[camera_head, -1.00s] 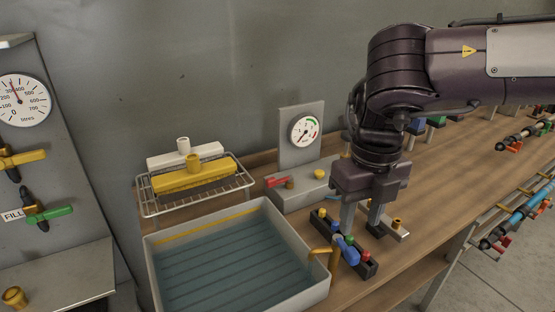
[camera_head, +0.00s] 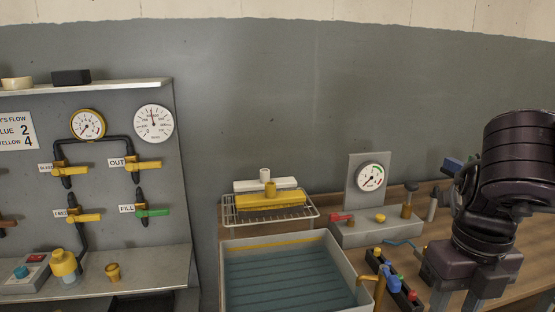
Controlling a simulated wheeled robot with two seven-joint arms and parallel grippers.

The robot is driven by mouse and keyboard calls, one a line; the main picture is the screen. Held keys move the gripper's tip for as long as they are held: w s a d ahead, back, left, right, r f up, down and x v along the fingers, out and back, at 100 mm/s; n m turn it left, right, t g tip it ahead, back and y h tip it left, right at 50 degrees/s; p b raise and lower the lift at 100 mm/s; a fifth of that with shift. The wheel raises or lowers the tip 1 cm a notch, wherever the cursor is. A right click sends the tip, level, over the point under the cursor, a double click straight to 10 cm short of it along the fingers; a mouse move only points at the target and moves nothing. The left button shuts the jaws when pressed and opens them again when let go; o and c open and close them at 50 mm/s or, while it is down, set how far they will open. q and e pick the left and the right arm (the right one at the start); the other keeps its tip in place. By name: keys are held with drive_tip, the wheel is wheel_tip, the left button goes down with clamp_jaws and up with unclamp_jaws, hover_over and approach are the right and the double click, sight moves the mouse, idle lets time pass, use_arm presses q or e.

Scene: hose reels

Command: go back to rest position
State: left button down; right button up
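My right gripper (camera_head: 456,300) hangs at the lower right, its arm coming in from the right edge. Its two fingers point down and stand apart with nothing visible between them; the tips are cut off by the bottom edge. It is just right of the black rack (camera_head: 404,297), which holds small coloured pieces, including a blue one (camera_head: 393,284). My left gripper is out of view.
A grey water tank (camera_head: 345,270) stands at bottom centre, with a wire rack (camera_head: 312,212) holding yellow and white pieces behind it. A gauge box (camera_head: 378,232) stands behind the black rack. A valve panel (camera_head: 110,205) fills the left.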

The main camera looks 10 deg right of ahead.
drive_tip(key=w+a+f+m+t+y, duration=0.2)
drive_tip(key=w+a+f+m+t, duration=0.3)
drive_tip(key=f+m, duration=0.35)
drive_tip(key=w+a+f+m+t+y, duration=0.1)
drive_tip(key=w+a+f+m+t, duration=0.1)
drive_tip(key=w+f+m+t, duration=0.55)
drive_tip(key=s+a+f+m+g+h, duration=0.1)
drive_tip(key=s+a+f+m+g, duration=0.1)
drive_tip(key=s+f+m+g, duration=0.55)
drive_tip(key=s+a+f+m+g+h, duration=0.15)
drive_tip(key=s+f+m, duration=0.35)
drive_tip(key=s+m, duration=0.55)
wheel_tip(320, 180, down, 31)
drive_tip(key=s+n+g, duration=0.1)
drive_tip(key=s, duration=0.1)
drive_tip(key=s+d+f, duration=0.2)
drive_tip(key=s+f, duration=0.6)
drive_tip(key=s, duration=0.1)
drive_tip(key=s+d+f+g, duration=0.1)
drive_tip(key=s+d+f, duration=0.1)
drive_tip(key=s+f, duration=0.6)
drive_tip(key=shift+s+f, duration=0.3)
drive_tip(key=shift+s, duration=0.85)
